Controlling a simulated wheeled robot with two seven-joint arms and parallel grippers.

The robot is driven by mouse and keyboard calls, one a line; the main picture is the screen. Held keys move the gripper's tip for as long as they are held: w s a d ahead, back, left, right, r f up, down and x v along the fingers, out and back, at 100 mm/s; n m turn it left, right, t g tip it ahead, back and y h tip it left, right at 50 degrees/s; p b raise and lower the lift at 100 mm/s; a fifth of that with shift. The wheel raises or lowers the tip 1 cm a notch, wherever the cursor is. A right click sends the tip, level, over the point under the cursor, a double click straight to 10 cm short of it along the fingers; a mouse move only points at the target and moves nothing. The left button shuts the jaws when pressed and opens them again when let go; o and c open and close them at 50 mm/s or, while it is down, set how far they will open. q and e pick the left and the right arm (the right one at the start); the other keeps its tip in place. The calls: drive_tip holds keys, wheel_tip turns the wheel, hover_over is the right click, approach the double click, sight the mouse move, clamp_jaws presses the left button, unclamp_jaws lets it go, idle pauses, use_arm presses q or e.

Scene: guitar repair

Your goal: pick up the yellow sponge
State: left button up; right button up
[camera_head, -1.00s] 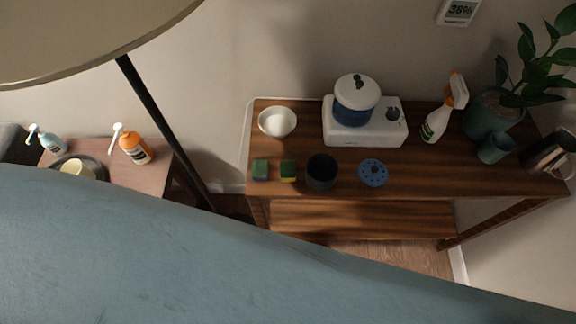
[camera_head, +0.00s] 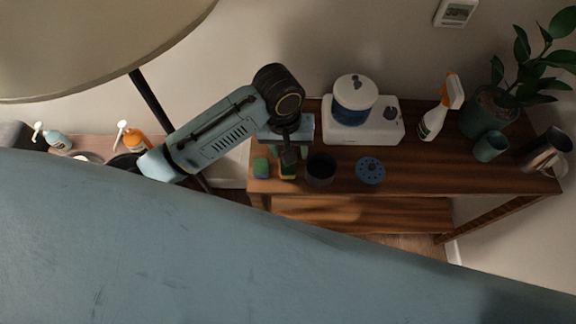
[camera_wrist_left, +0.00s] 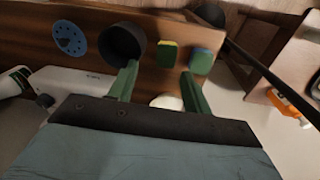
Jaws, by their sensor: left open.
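The yellow sponge (camera_head: 288,175) has a green top and a yellow side, and sits near the front edge of the wooden table. It also shows in the left wrist view (camera_wrist_left: 167,54). My left gripper (camera_head: 289,160) reaches over the table from the left and partly covers this sponge. In the left wrist view its two green fingers (camera_wrist_left: 158,72) are apart with nothing between them. The yellow sponge appears just beyond the fingertips, nearer the right finger. My right gripper is in no view.
A second green-topped sponge (camera_head: 261,167) with a blue side (camera_wrist_left: 200,63) sits close beside the yellow one. A dark cup (camera_head: 320,170) stands on the other side. A blue disc (camera_head: 370,171) and a white appliance (camera_head: 362,128) are farther right. My arm hides most of the white bowl (camera_wrist_left: 166,102).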

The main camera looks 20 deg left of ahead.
use_arm(q)
drive_tip(key=w+a+n+y, duration=0.1)
drive_tip(key=w+a, duration=0.1)
drive_tip(key=w, duration=0.1)
drive_tip(key=b, duration=0.1)
hover_over(288, 169)
drive_tip(key=w+a, duration=0.1)
drive_tip(key=w, duration=0.1)
drive_tip(key=shift+n, duration=0.3)
wheel_tip(288, 169, down, 7)
drive_tip(key=shift+s, duration=0.1)
drive_tip(key=shift+d+f+b, duration=0.15)
drive_tip(key=shift+f+b, duration=0.55)
drive_tip(key=shift+f, duration=2.05)
drive_tip(key=c, duration=0.7)
